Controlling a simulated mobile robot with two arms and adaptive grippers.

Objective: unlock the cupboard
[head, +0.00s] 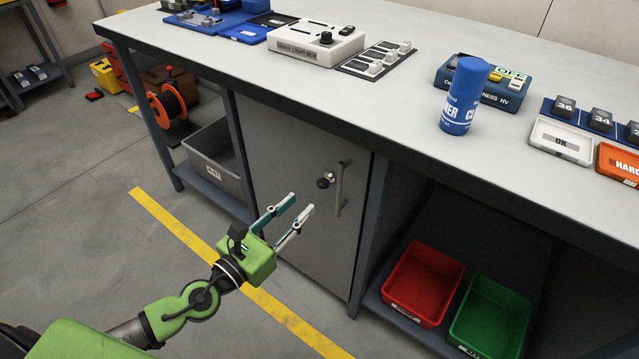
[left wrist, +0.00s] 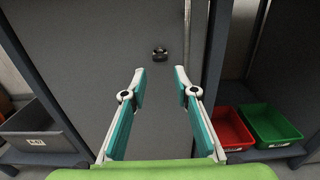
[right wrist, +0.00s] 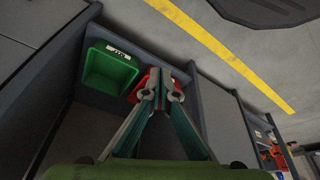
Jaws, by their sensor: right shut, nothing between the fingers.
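The grey cupboard door (head: 290,150) is closed under the workbench. It carries a dark round lock knob (head: 324,183) and, right of it, an upright bar handle (head: 340,190). My left gripper (head: 302,203) is open and empty, in front of the door, pointing at it a little below and left of the knob. In the left wrist view the knob (left wrist: 159,53) shows just beyond and between the fingertips, apart from them. My right gripper (right wrist: 160,72) is shut and empty; it shows only in the right wrist view, before the lower shelf.
A grey bin (head: 215,160) stands left of the cupboard. A red bin (head: 424,283) and a green bin (head: 490,318) sit on the shelf to its right. A blue can (head: 464,97) and several devices stand on the bench top (head: 400,100).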

